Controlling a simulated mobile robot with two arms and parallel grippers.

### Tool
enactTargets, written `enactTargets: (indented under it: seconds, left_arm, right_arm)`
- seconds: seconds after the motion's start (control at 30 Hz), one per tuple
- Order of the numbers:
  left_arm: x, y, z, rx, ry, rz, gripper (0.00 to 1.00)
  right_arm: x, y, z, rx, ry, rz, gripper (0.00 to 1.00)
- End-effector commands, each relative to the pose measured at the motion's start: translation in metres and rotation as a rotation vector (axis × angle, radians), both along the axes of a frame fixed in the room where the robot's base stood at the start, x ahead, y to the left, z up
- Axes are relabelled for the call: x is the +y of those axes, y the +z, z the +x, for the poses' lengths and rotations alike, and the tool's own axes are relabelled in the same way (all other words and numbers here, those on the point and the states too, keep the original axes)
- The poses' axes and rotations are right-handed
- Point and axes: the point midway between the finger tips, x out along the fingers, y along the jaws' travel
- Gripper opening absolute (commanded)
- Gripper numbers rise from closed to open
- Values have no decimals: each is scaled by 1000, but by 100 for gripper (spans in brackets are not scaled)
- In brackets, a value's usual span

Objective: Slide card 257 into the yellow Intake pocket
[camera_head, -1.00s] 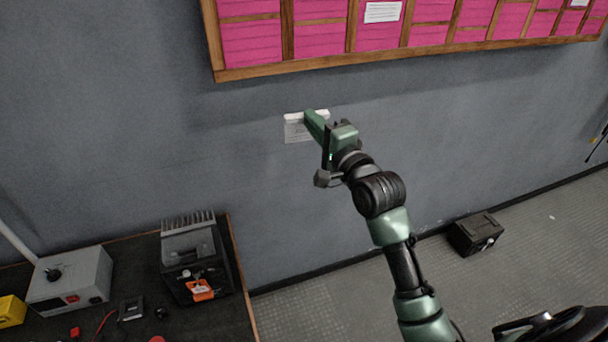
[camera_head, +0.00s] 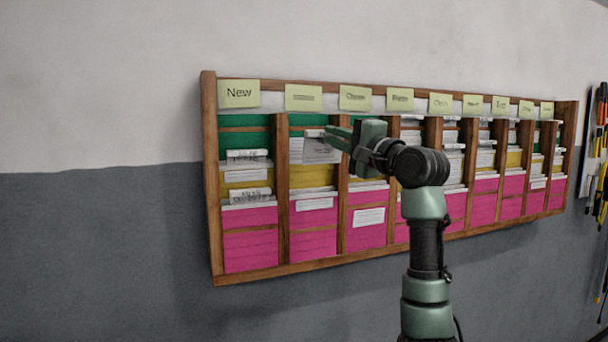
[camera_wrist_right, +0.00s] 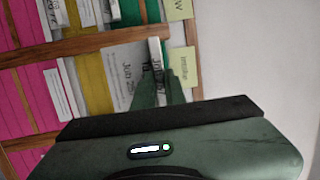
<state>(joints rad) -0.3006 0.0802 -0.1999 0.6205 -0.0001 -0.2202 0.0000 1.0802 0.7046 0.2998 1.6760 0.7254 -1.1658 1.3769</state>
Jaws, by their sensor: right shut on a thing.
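My right gripper (camera_head: 334,137) is shut on a white printed card (camera_head: 316,152) and holds it by its top edge in front of the rack's second column. The card's face also shows in the right wrist view (camera_wrist_right: 124,72), with large print that reads in part as 257. The yellow Intake pocket (camera_head: 312,181) lies just below the card in the same column. The card hangs in front of the green strip above it; I cannot tell whether its lower edge touches the yellow pocket. The Intake label (camera_wrist_right: 184,66) shows in the right wrist view. My left gripper is not in view.
The wooden rack (camera_head: 245,277) has several columns with green, yellow and pink pockets. The New column (camera_head: 239,93) at left holds cards in its pockets. Wooden dividers (camera_head: 283,190) flank the second column. Pens or tools (camera_head: 599,150) hang at the far right.

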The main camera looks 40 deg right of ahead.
Motion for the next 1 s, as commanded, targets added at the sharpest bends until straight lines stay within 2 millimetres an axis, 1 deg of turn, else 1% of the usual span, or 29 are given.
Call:
enactTargets:
  seconds: [0.03,0.1,0.27,1.0]
  left_arm:
    - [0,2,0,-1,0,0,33]
    - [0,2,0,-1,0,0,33]
    - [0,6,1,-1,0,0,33]
    - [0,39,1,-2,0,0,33]
  right_arm:
    - [-4,8,-5,-2,-1,0,0]
    - [-8,13,-8,-4,-1,-1,0]
    - [-10,15,-3,-1,1,1,0]
    - [-31,11,66,-1,2,1,0]
